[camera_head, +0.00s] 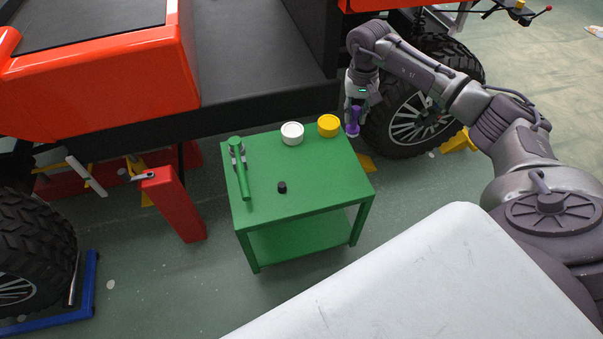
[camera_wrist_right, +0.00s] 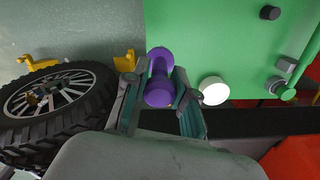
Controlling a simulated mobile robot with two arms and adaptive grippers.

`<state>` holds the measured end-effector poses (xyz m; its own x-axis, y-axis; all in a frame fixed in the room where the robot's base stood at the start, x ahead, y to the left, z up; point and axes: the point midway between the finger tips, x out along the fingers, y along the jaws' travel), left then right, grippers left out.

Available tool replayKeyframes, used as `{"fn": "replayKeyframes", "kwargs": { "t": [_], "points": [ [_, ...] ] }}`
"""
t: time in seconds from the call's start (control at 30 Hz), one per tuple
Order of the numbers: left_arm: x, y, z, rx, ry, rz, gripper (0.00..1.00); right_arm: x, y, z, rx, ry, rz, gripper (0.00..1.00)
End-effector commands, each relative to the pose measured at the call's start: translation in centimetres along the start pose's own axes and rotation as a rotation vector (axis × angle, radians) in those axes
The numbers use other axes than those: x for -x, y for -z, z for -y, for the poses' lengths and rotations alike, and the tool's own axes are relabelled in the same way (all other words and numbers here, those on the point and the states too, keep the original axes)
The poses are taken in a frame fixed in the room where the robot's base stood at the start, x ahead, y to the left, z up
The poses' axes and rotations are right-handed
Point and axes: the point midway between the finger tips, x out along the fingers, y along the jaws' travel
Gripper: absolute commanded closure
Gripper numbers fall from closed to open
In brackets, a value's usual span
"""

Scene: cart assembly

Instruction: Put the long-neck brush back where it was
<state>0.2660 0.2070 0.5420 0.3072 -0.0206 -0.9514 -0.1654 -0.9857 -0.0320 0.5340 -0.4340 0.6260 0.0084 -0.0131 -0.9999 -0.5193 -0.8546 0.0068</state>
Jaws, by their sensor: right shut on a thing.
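My right gripper (camera_head: 354,112) is shut on a purple object, which I take to be the long-neck brush (camera_head: 354,122). It is held near the far right corner of the green cart (camera_head: 315,179), with a pale end low in the head view. In the right wrist view the purple brush (camera_wrist_right: 159,88) sits between the two fingers of the right gripper (camera_wrist_right: 160,95), its rounded end facing the camera. I cannot tell whether it touches the cart. My left gripper is not in view.
The middle and right of the top are clear. A large wheel (camera_head: 415,112) is close beside my right gripper.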

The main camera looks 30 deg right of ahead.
Motion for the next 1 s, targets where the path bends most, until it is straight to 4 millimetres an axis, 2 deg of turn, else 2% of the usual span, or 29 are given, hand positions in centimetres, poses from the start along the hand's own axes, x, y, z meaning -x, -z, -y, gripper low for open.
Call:
{"fn": "replayKeyframes", "kwargs": {
  "t": [0.27, 0.5, 0.67, 0.9, 1.0],
  "points": [
    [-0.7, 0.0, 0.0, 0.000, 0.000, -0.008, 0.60, -3.6, -3.5, 4.9, 0.006, 0.002, 0.005, 1.00],
    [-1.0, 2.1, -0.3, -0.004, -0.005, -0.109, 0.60, -6.1, -6.0, 8.5, 0.002, 0.002, 0.003, 1.00],
    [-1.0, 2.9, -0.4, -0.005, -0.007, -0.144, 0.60, -6.8, -6.6, 9.2, 0.000, 0.001, 0.002, 1.00],
    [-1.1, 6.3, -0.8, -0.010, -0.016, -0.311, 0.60, -9.9, -6.7, 9.3, 0.000, 0.001, 0.003, 1.00],
    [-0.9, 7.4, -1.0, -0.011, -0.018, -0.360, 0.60, -10.6, -6.6, 9.3, 0.000, 0.000, 0.002, 1.00]
  ]
}}
